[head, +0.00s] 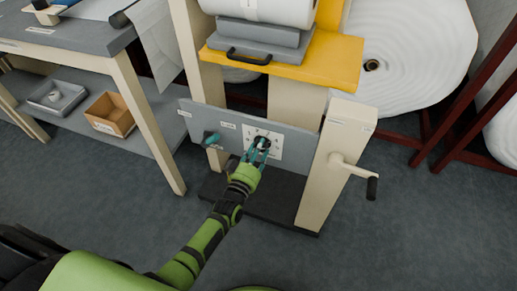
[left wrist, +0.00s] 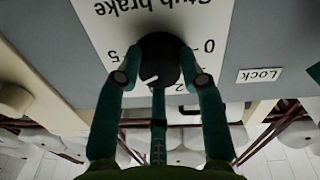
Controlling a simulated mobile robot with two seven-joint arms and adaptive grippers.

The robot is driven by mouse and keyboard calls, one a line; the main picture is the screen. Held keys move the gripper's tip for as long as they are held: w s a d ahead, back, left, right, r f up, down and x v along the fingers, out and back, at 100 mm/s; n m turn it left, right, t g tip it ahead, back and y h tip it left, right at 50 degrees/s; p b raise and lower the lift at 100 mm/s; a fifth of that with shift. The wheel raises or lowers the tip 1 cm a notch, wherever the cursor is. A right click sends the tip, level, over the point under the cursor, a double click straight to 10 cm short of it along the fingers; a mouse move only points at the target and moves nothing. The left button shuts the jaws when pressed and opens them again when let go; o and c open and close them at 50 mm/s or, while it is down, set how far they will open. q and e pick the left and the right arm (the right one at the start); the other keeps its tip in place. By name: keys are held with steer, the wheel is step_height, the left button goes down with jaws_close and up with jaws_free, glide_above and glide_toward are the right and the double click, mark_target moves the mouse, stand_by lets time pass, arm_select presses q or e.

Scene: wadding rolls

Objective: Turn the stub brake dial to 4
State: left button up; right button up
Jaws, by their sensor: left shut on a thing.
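The stub brake dial (left wrist: 158,55) is a round black knob with a white pointer mark, seen upside down in the left wrist view. It sits on a white scale plate (left wrist: 105,20) with the words "Stub brake" and printed numbers; 5, 0 and 2 show, others are hidden by fingers. The pointer mark is at the knob's lower left in that picture; the number it faces is hidden. My left gripper (left wrist: 162,72) is shut on the dial, with fingers on both sides. In the head view, the left gripper (head: 262,147) reaches the scale plate (head: 278,146). My right gripper is not in view.
A teal knob (head: 211,137) is on the same grey panel (head: 300,142), left of the dial. A crank handle (head: 372,187) sticks out from the right post. A yellow shelf (head: 335,65) overhangs the panel. A workbench (head: 95,45) stands left; open floor lies in front.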

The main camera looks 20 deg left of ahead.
arm_select(q)
steer(key=shift+w+a+r, duration=0.2)
steer(key=shift+a+r, duration=0.05)
steer(key=shift+r, duration=0.1)
steer(key=o, duration=1.1)
steer(key=shift+o, duration=0.2)
steer(key=shift+s+f, duration=0.1)
steer(key=shift+d, duration=0.1)
steer(key=s+a, duration=0.1)
steer(key=s, duration=1.1)
steer(key=shift+f, duration=0.2)
